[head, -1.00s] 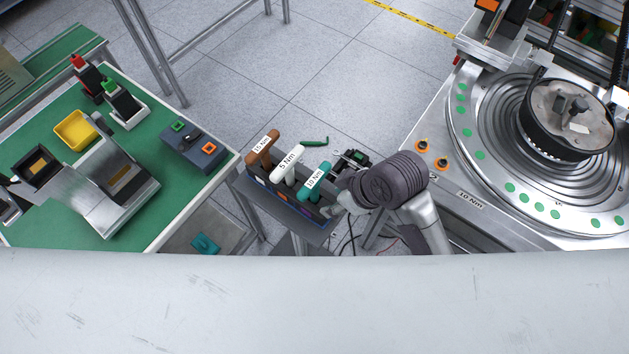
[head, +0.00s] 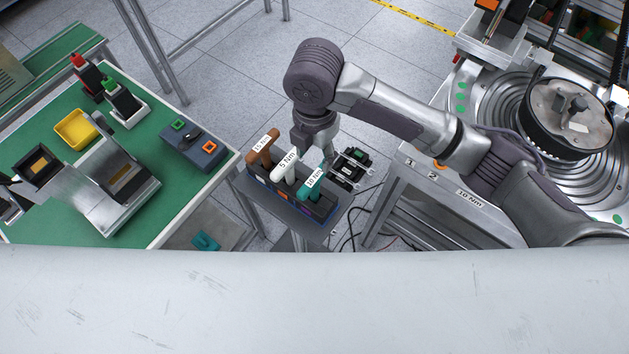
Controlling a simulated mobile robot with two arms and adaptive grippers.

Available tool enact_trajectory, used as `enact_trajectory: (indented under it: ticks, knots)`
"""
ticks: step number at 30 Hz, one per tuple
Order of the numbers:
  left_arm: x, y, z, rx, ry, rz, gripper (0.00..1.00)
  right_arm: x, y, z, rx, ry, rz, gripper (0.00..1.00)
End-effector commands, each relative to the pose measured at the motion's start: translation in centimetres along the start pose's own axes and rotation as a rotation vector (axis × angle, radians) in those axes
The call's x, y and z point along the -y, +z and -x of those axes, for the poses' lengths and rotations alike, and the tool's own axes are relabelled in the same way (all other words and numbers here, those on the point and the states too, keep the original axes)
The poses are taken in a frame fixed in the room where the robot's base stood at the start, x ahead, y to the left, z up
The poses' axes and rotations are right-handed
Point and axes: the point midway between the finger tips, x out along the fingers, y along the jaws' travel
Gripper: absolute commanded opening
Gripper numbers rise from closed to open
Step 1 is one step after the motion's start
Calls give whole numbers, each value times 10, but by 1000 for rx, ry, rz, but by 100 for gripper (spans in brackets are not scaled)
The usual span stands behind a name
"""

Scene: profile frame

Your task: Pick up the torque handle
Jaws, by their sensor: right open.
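Three T-shaped torque handles stand upright in a dark rack (head: 262,191). My right gripper (head: 314,156) is open and points down just behind the white and teal handles. Its fingertips are partly hidden, and I cannot tell whether they touch a handle. My left gripper is not in view.
A black device (head: 349,168) lies just right of the rack. A green-topped bench (head: 50,197) with a yellow bin (head: 76,129) is at the left. A machine table with a ringed turntable (head: 504,113) is at the right. My right arm spans the gap between.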

Motion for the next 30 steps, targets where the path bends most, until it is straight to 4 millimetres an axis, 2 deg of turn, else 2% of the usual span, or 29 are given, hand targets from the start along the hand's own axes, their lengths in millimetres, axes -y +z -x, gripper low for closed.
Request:
enact_trajectory:
  ticks: [9,16,22,25,30]
  knots:
    - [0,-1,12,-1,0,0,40,0,-1,-59,-3,-1,-4,50]
    - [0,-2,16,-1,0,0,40,0,-2,-76,-2,2,-2,50]
    - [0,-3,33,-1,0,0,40,2,-6,-103,-4,-2,-4,50]
    - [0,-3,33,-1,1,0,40,1,-5,-117,-2,1,-4,50]
    - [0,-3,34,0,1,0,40,1,-5,-126,-1,4,-2,50]
